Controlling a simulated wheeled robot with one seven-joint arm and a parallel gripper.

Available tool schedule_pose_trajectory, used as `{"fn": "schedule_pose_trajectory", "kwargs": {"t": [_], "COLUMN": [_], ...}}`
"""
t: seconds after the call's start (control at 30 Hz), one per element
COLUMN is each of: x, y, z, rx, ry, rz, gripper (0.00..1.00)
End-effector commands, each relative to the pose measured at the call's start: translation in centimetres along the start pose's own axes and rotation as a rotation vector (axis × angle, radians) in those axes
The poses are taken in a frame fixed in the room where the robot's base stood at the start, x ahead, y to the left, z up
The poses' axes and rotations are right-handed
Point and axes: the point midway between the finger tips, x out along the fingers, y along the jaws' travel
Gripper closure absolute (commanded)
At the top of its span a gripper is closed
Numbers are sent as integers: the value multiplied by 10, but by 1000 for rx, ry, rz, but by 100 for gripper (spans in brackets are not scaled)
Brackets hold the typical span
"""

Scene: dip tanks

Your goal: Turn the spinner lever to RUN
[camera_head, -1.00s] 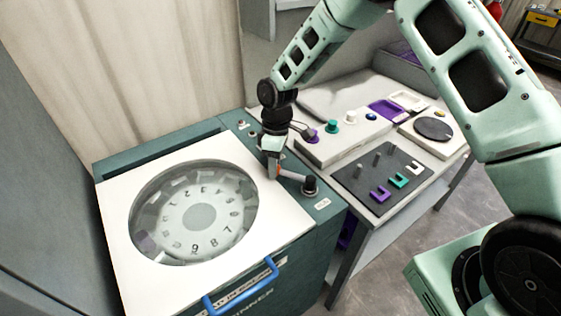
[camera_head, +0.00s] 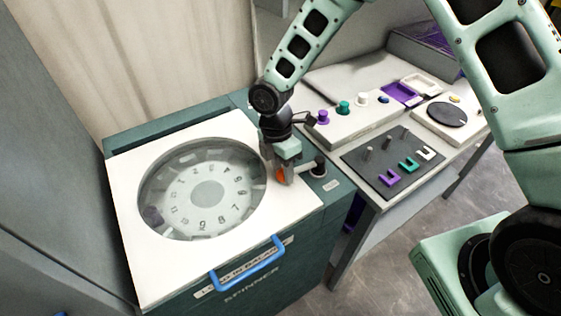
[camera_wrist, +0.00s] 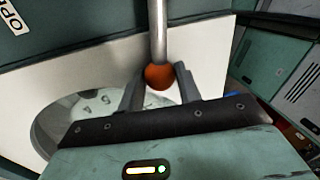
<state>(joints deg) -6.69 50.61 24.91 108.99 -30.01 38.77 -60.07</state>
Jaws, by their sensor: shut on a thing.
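The spinner (camera_head: 230,278) is a dark green cabinet with a white top and a round clear window over a numbered dial (camera_head: 208,195). Its lever (camera_head: 306,167) has a pale rod with an orange-red knob, pivoting on a dark hub (camera_head: 319,166) at the top's right side. My gripper (camera_head: 280,176) is at the knob end of the lever. In the wrist view, my gripper (camera_wrist: 160,84) has one finger on each side of the orange-red knob (camera_wrist: 159,76), shut on it. The rod (camera_wrist: 159,30) runs from the knob to the top of that view.
A blue handle (camera_head: 247,268) sticks out from the spinner's front. To the right, a bench holds a row of coloured knobs (camera_head: 343,107), a dark plate with pegs and coloured clips (camera_head: 392,162), and a round dark disc (camera_head: 438,114). A grey wall panel stands at left.

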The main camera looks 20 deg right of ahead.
Motion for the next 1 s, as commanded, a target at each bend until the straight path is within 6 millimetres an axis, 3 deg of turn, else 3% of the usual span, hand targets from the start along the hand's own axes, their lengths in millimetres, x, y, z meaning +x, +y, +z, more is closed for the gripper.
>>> {"fn": "schedule_pose_trajectory", "kwargs": {"t": [0.3,0.87,0.9,0.97,1.0], "x": [1,2,2,2,2], "y": [-13,-16,-16,-16,-16], "z": [-3,-3,-3,-3,-3], "rx": [-128,-157,-157,-156,-156], "ry": [-24,-31,-31,-31,-31], "rz": [3,1,1,1,1], "gripper": [100,100,60,45,45]}}
